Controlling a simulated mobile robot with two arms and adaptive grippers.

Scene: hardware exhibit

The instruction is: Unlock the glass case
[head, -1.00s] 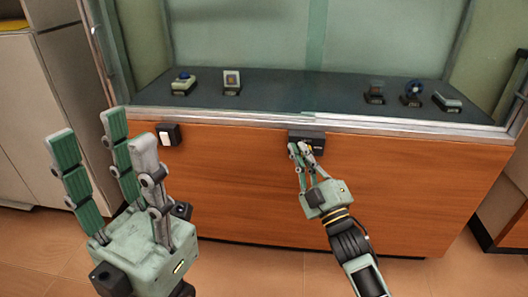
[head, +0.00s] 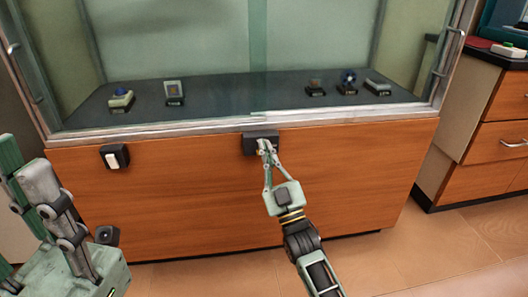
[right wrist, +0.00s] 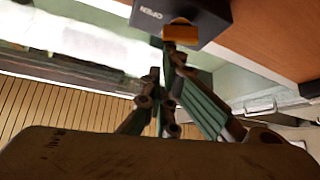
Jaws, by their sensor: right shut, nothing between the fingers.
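The glass case (head: 170,45) stands ahead on a wooden base, its glass front in place. A black lock box (head: 250,146) is fixed to the base just under the front rail. In the right wrist view the lock box (right wrist: 212,14) bears the word OPEN and has an orange part (right wrist: 180,33) on its underside. My right gripper (head: 265,147) is shut and empty, its fingertips at the box; in the right wrist view I cannot tell whether they touch the orange part. My left gripper (head: 24,156) is open and empty at the left edge, partly cut off.
A black box with a white switch (head: 115,157) is on the base to the left. A wooden drawer cabinet (head: 490,140) stands on the right. The floor between it and the case is clear.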

